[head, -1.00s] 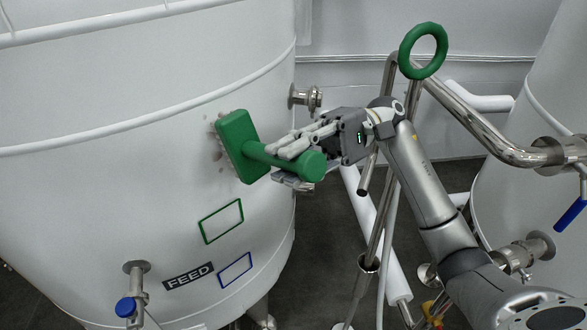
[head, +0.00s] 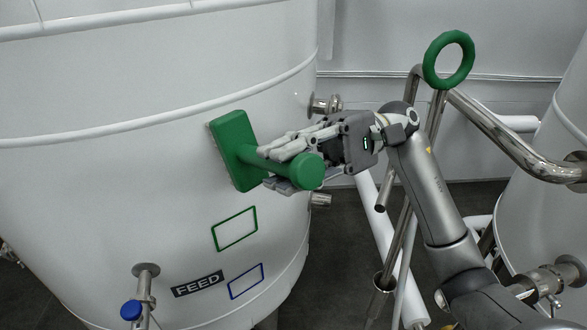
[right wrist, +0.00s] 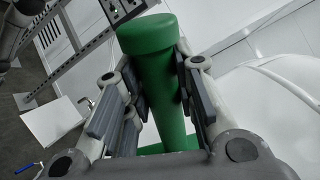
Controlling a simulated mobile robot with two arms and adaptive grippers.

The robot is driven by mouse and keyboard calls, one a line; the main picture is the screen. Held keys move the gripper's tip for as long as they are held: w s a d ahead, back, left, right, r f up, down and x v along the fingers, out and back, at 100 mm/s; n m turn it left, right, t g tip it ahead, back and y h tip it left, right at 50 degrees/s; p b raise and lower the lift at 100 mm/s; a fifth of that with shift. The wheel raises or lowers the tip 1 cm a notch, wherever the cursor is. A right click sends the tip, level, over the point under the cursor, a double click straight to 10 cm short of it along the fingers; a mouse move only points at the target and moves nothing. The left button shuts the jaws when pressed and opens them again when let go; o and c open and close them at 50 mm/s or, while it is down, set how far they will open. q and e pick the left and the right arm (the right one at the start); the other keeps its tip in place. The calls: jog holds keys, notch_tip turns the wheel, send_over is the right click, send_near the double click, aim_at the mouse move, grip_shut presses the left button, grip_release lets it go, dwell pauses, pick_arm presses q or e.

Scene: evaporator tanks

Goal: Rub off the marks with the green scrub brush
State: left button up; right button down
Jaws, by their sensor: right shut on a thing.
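The green scrub brush (head: 232,150) has a flat rectangular head and a thick round handle. Its head is up against the curved side of the white tank (head: 110,200), bristle side to the wall. My right gripper (head: 270,167) is shut around the handle, whose round end sticks out toward the camera. In the right wrist view the green handle (right wrist: 160,80) stands between the dark finger pads. The brush head covers the wall where the marks were seen; hardly any mark shows around it now. My left gripper is not in view.
Below the brush the tank carries a green outlined frame (head: 235,229), a FEED label (head: 196,284) and a blue outlined frame (head: 246,281). A blue-handled valve (head: 132,309) juts out at lower left. Steel pipes and a green handwheel (head: 449,60) stand at the right.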

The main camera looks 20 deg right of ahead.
jog(key=shift+r, duration=0.65)
jog(key=shift+w+d+f+b, duration=0.25)
jog(key=shift+d+b, duration=0.25)
jog(key=shift+b, duration=0.2)
jog(key=b+v, duration=0.2)
jog(key=v, duration=0.1)
jog(key=shift+r, duration=0.3)
jog(key=shift+s, duration=0.1)
